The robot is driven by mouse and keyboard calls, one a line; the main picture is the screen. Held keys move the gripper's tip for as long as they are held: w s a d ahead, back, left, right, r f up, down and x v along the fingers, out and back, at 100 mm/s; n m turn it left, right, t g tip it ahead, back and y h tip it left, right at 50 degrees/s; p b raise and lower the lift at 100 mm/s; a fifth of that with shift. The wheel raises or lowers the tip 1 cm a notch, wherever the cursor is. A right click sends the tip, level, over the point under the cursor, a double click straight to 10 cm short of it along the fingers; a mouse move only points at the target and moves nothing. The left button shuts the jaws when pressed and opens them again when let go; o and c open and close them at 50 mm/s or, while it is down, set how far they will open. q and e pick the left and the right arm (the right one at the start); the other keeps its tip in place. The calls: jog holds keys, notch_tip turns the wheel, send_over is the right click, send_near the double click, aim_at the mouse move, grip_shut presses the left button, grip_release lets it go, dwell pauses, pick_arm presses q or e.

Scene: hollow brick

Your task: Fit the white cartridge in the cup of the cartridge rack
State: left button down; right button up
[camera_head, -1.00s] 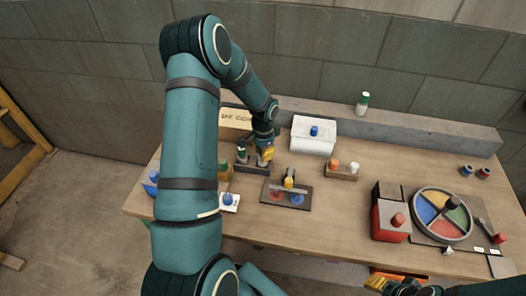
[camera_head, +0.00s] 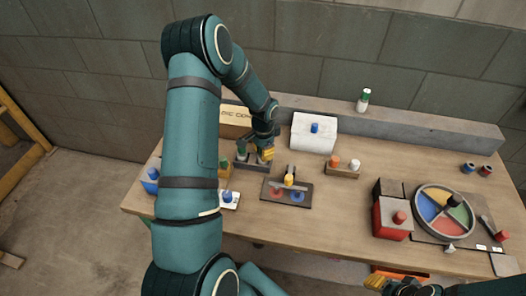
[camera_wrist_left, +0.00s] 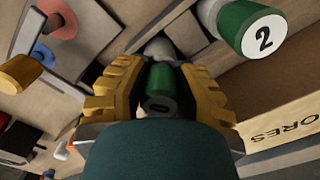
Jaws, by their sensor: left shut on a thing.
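My left gripper (camera_head: 266,153) is at the dark cartridge rack (camera_head: 257,167), near the back left of the table. In the left wrist view its yellow fingers (camera_wrist_left: 158,98) are shut on a cartridge with a green cap (camera_wrist_left: 160,88) and a pale body beyond it. A second green-capped cartridge marked 2 (camera_wrist_left: 250,30) stands beside the held one. It shows in the head view (camera_head: 241,150) left of the gripper. The fingers hide the cup, so I cannot tell how deep the held cartridge sits. My right gripper (camera_head: 384,283) is partly visible at the bottom edge.
A lettered box (camera_head: 235,117) stands behind the rack. A white housing (camera_head: 314,133) and a block with orange and white pegs (camera_head: 342,171) are further right. A coloured dial (camera_head: 445,213) is at far right.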

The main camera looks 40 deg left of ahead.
pick_arm(q)
jog(key=shift+f, duration=0.4)
jog(key=c, duration=0.8)
grip_release()
jog(key=shift+o, duration=0.2)
notch_tip(320, 180, up, 12)
jog(key=shift+r, duration=0.1)
